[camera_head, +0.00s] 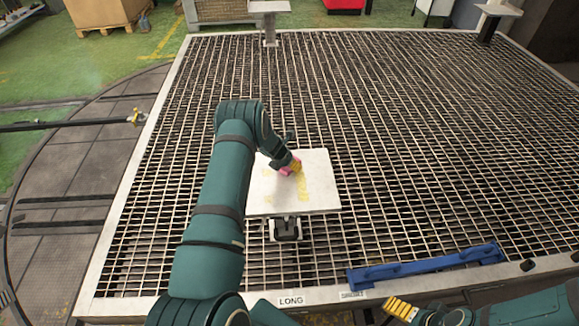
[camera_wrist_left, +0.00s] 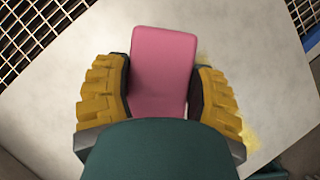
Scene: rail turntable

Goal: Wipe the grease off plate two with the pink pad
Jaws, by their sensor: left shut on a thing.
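A pale square plate (camera_head: 265,203) stands on a post over the grating, and its number does not show. Yellowish grease (camera_head: 303,187) marks its right part; some also shows beside the right finger in the left wrist view (camera_wrist_left: 250,138). My left gripper (camera_head: 291,167) is over the plate's upper middle, shut on the pink pad (camera_head: 284,171). In the left wrist view the pad (camera_wrist_left: 164,70) sits between the two yellow fingers, with the plate (camera_wrist_left: 50,100) behind it. I cannot tell whether the pad touches the plate. My right gripper (camera_head: 398,308) is at the bottom right, its opening unclear.
A blue bar with raised ends (camera_head: 425,265) lies at the grating's front edge, near labels, one reading LONG (camera_head: 291,300). Other plates on posts stand at the back (camera_head: 268,6) and back right (camera_head: 499,10). The grating (camera_head: 430,150) right of the plate is clear.

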